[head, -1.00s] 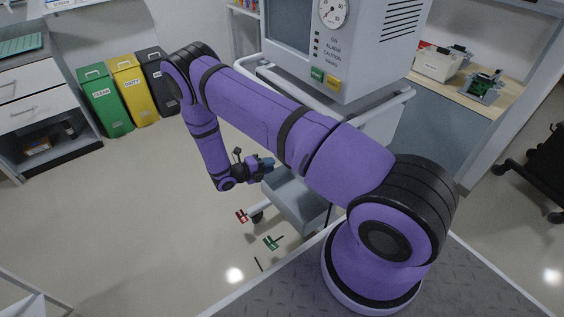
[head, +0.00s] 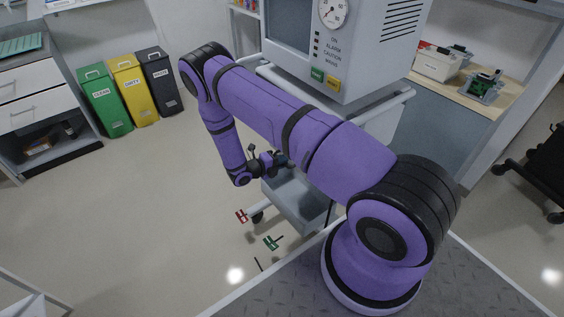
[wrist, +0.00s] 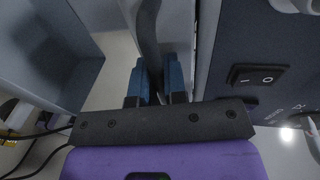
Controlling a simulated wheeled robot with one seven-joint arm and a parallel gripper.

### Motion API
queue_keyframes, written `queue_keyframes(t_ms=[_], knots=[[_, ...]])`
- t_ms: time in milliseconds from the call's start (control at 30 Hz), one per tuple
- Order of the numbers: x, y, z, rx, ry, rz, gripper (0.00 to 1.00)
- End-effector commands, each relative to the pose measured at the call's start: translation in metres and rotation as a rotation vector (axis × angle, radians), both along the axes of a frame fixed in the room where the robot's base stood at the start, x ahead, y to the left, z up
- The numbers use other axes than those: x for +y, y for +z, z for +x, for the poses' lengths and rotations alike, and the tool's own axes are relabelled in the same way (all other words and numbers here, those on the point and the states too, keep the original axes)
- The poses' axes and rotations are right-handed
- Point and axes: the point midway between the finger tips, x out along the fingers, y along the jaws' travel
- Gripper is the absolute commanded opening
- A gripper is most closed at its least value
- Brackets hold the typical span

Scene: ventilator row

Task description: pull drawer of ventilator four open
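A ventilator (head: 356,50) with a dial and screen stands on a wheeled cart in the head view. No number is readable on it. Below it is a grey drawer (head: 296,200), tray-like, with part of its inside visible; my arm hides its upper part. My gripper (head: 284,160) is beside the drawer's upper left edge. In the wrist view my gripper's two blue fingers (wrist: 158,84) are parted, with a dark grey upright bar (wrist: 148,35) seen between them. Contact with the bar cannot be made out.
A dark panel with a power switch (wrist: 258,75) is close right of the fingers. Green (head: 105,100), yellow (head: 132,90) and dark (head: 159,82) bins stand at the back left. Left floor is clear.

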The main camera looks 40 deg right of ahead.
Motion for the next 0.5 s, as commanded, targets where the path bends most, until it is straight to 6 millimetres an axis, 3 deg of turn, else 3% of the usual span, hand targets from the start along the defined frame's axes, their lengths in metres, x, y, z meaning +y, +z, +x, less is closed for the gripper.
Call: queue_keyframes(t_ms=[167,500], knots=[[0.011,0.000,0.001,-0.001,0.003,0.001,0.00],[0.098,-0.001,0.000,-0.002,0.005,0.003,0.00]])
